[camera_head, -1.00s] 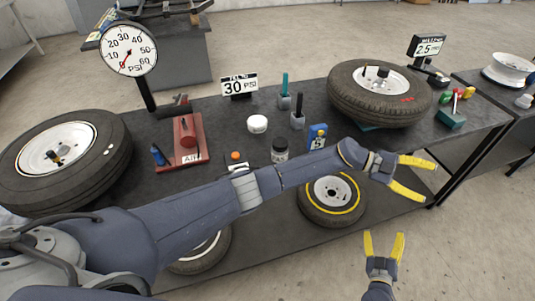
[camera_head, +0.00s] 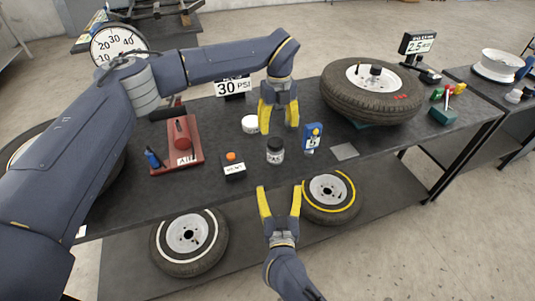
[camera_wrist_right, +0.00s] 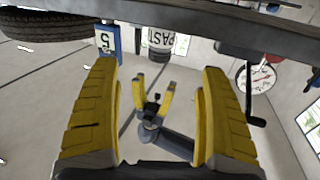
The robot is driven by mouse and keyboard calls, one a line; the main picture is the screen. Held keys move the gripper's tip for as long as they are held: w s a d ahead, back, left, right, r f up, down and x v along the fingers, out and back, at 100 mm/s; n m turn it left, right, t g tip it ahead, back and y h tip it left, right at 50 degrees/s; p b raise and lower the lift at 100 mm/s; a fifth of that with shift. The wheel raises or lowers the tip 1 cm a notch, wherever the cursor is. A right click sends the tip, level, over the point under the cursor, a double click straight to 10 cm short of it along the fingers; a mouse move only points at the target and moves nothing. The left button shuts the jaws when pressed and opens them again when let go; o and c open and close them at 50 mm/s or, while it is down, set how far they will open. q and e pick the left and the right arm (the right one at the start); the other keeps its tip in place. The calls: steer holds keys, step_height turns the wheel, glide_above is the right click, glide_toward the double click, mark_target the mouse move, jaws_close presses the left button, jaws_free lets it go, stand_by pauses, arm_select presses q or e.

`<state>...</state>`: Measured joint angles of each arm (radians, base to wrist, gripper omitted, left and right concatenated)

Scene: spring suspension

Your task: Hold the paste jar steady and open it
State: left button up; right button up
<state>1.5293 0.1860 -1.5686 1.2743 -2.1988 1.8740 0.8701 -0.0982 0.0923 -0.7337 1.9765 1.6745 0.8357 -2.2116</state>
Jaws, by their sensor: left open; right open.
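The paste jar (camera_head: 275,156) stands upright on the dark table, with a pale label and a dark lid. In the right wrist view the jar (camera_wrist_right: 162,42) shows its "PAST" label near the top. My left gripper (camera_head: 279,118) is open, pointing down just behind and above the jar, apart from it. It also shows in the right wrist view (camera_wrist_right: 152,92), fingers spread. My right gripper (camera_head: 280,189) is open and empty in front of the jar, near the table's front edge. Its two yellow fingers (camera_wrist_right: 158,75) frame the right wrist view.
A white tub (camera_head: 249,124) is left of my left gripper, and a blue "5" block (camera_head: 312,138) is right of the jar. A small box with an orange top (camera_head: 233,168) is to its left. A large tire (camera_head: 345,98) lies at the back right.

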mark_target(276, 157)
arm_select(q)
steer(key=shift+a+r, duration=0.1)
steer(key=shift+a, duration=0.2)
arm_select(e)
steer(key=w, duration=0.5)
steer(key=w+a, duration=0.1)
steer(key=w, duration=1.1)
steer(key=shift+w+a, duration=0.15)
steer(key=shift+a, duration=0.1)
